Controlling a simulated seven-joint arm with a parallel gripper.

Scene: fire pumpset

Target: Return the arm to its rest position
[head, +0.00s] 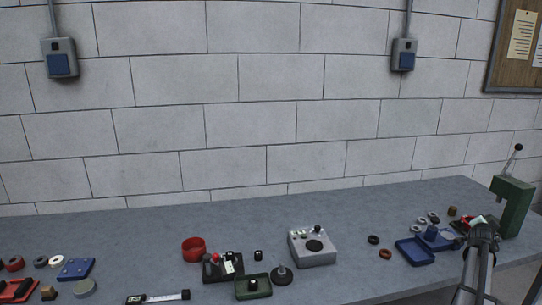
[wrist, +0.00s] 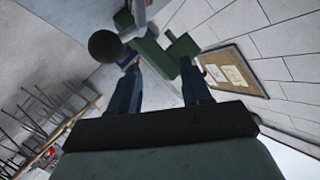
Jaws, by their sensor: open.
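My arm (head: 477,272) rises at the lower right of the head view, its end above the right part of the grey workbench. In the wrist view my gripper (wrist: 160,72) shows two dark blue fingers spread apart, with nothing held between them. A green lever press (head: 513,205) stands at the right end of the bench, just beyond my arm. The green press body also shows in the wrist view (wrist: 150,58), past the fingers, with a round dark knob in front of it.
The workbench (head: 340,215) runs along a block wall. Blue trays (head: 414,251) and several small rings lie left of my arm. A grey control box (head: 312,246), a red cup (head: 194,249) and a green tray (head: 253,286) stand mid-bench. More parts lie at left.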

